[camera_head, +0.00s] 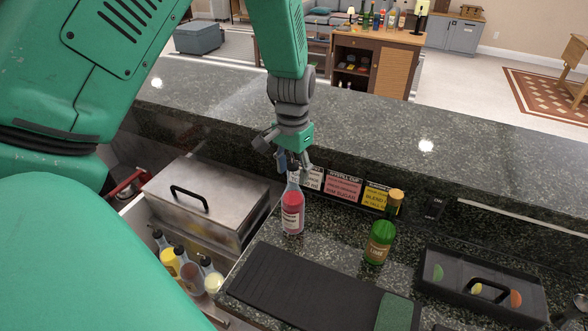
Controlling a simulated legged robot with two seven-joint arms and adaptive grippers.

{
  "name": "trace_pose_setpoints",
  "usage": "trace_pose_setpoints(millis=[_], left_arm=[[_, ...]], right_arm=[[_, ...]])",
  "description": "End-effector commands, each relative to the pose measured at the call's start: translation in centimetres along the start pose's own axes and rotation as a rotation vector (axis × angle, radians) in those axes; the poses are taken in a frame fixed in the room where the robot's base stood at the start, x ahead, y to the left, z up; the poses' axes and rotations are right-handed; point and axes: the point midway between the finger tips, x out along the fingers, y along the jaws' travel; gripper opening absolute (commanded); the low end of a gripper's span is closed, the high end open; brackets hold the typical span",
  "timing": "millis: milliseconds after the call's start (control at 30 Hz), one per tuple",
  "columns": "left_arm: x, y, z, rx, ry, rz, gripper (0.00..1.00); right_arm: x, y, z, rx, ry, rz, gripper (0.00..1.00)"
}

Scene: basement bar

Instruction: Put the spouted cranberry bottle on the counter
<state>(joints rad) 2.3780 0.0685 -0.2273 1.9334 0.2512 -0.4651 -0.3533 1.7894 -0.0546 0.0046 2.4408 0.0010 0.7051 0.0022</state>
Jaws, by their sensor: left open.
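The cranberry bottle (293,210), clear with red liquid and a pale label, stands upright on the lower dark granite counter (330,242). My left gripper (287,162) points down right above it, with its fingers spread at the bottle's top. The gripper hides the spout, and I cannot tell whether the fingers touch the neck. The raised granite counter (420,135) runs behind. My right gripper is not in view.
A green bottle with a gold cap (380,240) stands to the right, near a black garnish tray (480,290). A black bar mat (290,285) lies in front. A metal lidded bin (205,200) and several spouted bottles (190,275) are at the left.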

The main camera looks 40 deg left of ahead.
Motion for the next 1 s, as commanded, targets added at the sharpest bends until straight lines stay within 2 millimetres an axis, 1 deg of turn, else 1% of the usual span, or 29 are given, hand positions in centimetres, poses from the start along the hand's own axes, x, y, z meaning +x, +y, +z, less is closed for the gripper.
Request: trace_pose_setpoints(millis=[67,167,267,400,500,633,800,1000], left_arm=[[-0.3,0.0,-0.1,0.0,0.001,0.0,0.43],[-1.5,0.0,-0.1,0.0,0.005,-0.001,0.43],[-3.4,0.0,-0.1,-0.001,0.006,-0.002,0.43],[-6.5,0.0,-0.1,0.0,0.007,-0.001,0.43],[-8.5,0.0,-0.1,0.0,0.005,-0.001,0.43],[-10.6,0.0,-0.1,0.0,0.005,-0.001,0.43],[-11.9,0.0,-0.1,0.0,0.001,-0.001,0.43],[-12.1,0.0,0.0,0.0,0.0,-0.001,0.43]], right_arm=[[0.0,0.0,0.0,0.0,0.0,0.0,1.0],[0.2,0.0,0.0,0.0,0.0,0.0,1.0],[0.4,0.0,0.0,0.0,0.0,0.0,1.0],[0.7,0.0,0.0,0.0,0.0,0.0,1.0],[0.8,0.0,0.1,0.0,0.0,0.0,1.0],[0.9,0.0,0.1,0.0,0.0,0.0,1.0],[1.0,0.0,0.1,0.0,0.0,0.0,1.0],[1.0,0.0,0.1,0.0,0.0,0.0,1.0]])
